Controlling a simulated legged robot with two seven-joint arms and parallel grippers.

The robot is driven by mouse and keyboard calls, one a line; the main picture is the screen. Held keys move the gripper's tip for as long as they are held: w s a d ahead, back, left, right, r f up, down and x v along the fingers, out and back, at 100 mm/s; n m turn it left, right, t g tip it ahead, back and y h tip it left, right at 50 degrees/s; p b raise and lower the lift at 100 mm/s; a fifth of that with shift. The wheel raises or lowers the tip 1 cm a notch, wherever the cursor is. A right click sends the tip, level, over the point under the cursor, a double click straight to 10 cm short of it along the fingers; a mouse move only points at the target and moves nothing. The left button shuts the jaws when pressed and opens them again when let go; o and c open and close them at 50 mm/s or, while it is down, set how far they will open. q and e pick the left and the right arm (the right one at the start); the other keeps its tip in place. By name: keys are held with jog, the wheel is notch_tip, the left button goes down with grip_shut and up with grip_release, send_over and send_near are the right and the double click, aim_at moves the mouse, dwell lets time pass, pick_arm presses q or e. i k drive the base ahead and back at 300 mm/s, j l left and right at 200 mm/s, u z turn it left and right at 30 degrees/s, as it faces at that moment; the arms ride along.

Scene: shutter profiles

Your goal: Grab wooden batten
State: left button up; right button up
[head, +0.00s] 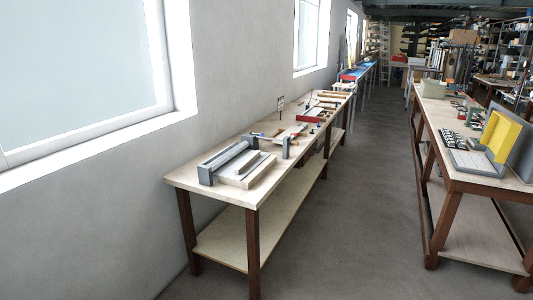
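A pale wooden piece (249,175), which looks like the batten, lies on the near end of the left workbench (187,177). It sits just in front of a grey profile (225,156) with dark upright end pieces. At this distance I cannot tell whether one or two wooden strips lie there. Neither of my grippers shows in the head view.
The left bench stands along the wall under windows, with red-handled tools (309,118) farther back. A second bench (465,183) on the right carries a yellow panel (501,137) and a grey case. The floor aisle (375,200) between them is clear.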

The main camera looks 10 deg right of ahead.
aim_at(242, 168)
jog(key=i+l+z, duration=0.2)
jog(key=i, duration=0.8)
jog(key=i+j+u, duration=0.1)
jog(key=i+j, duration=0.35)
jog(key=i, duration=0.2)
